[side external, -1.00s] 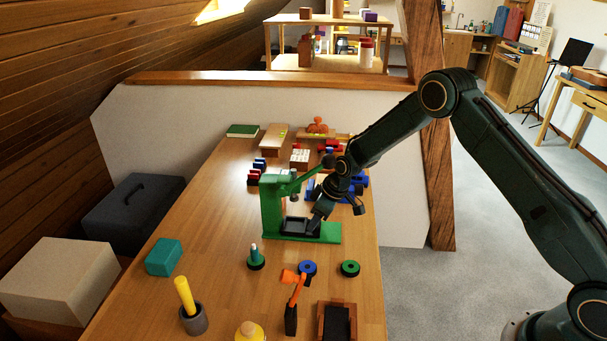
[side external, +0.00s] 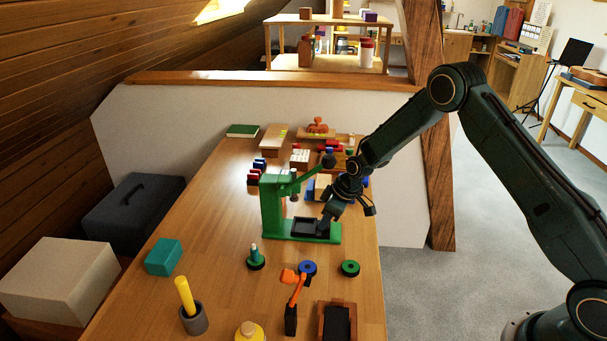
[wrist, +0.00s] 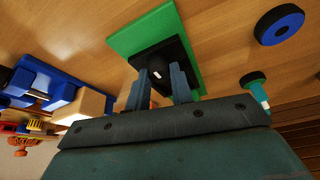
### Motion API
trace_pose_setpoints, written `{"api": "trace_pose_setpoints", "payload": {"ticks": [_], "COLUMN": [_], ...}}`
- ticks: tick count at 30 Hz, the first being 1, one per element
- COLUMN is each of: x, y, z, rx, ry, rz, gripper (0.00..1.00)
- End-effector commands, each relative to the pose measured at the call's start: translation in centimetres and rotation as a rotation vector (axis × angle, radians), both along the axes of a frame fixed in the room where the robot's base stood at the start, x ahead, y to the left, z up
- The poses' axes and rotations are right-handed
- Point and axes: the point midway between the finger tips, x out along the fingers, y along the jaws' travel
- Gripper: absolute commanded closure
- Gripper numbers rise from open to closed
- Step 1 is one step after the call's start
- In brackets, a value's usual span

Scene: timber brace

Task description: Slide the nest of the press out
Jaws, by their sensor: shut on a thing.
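The green press (side external: 272,206) stands upright on its green base (side external: 330,238) on the wooden table, with its lever arm raised toward the right. The nest (side external: 303,227) is a dark, shallow, tray-like block lying on that base. My gripper (side external: 325,222) is at the right end of the nest, low over the base. In the wrist view the two fingers (wrist: 160,88) are closed around a small piece at the near end of the dark nest (wrist: 178,58). The fingers hide most of the piece they grip.
Blue parts and a light wooden block (wrist: 88,106) lie near the gripper.

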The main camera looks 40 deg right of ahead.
Motion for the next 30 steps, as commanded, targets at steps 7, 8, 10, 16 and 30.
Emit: {"api": "trace_pose_setpoints", "payload": {"ticks": [7,8,10,16,30], "x": [-3.4,-3.8,-4.7,-6.1,-6.2], "y": [-3.5,-4.0,-4.9,-6.1,-6.2], "z": [0.0,0.0,0.1,0.0,0.0], "rx": [-0.001,-0.001,0.000,-0.002,-0.003], "ry": [0.002,0.002,0.000,-0.001,0.003], "rz": [-0.006,-0.006,-0.007,-0.003,-0.004], "gripper": [1.00,1.00,1.00,1.00,0.55]}}
